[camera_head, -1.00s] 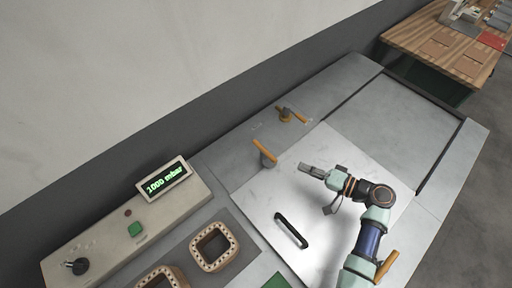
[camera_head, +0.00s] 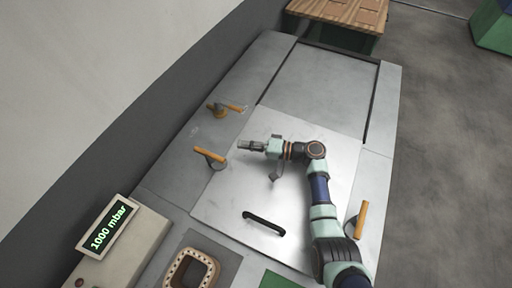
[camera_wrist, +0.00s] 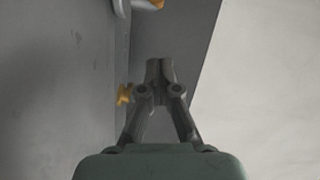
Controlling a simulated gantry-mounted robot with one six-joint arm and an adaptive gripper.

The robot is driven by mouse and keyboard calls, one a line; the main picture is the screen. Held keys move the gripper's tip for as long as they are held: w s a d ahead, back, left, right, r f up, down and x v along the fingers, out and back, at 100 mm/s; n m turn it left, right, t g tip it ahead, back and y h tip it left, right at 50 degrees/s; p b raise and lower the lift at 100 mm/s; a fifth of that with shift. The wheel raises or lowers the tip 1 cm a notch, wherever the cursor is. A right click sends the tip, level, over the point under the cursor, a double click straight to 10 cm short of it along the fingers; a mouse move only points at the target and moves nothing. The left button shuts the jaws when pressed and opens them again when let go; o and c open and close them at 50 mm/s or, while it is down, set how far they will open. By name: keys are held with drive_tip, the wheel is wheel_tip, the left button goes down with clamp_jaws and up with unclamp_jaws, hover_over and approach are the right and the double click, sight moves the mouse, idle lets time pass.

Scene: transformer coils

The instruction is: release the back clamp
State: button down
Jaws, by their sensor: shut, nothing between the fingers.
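Two clamps with orange handles sit on the grey strip along the wall side of the table. One clamp (camera_head: 210,156) is beside the white lid plate (camera_head: 235,195), and the other clamp (camera_head: 223,109) is farther off. A third orange handle (camera_head: 360,220) stands on the opposite side, beside my arm. My gripper (camera_head: 240,146) is over the plate, apart from and just right of the nearer wall-side clamp. In the wrist view my gripper (camera_wrist: 158,68) is shut and empty. An orange part (camera_wrist: 124,93) shows left of its fingers there; another (camera_wrist: 152,4) is cut off at the top edge.
A black bar handle (camera_head: 264,222) rises from the plate. A display box (camera_head: 107,227) reading 1000 mbar and a holed coil frame (camera_head: 190,270) are at the lower left. The wall stands behind the strip. A wooden table (camera_head: 335,15) is at the top.

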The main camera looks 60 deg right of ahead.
sight(211, 159)
drive_tip(key=x, duration=0.3)
drive_tip(key=shift+w+a, duration=0.15)
drive_tip(key=shift+w, duration=0.2)
drive_tip(key=a, duration=0.3)
drive_tip(key=shift+s+a+f, duration=0.2)
drive_tip(key=shift+s+f, duration=0.1)
drive_tip(key=shift+f, duration=0.05)
drive_tip(key=shift+w+a, duration=0.1)
drive_tip(key=shift+h+p, duration=0.3)
drive_tip(key=shift+p, duration=0.15)
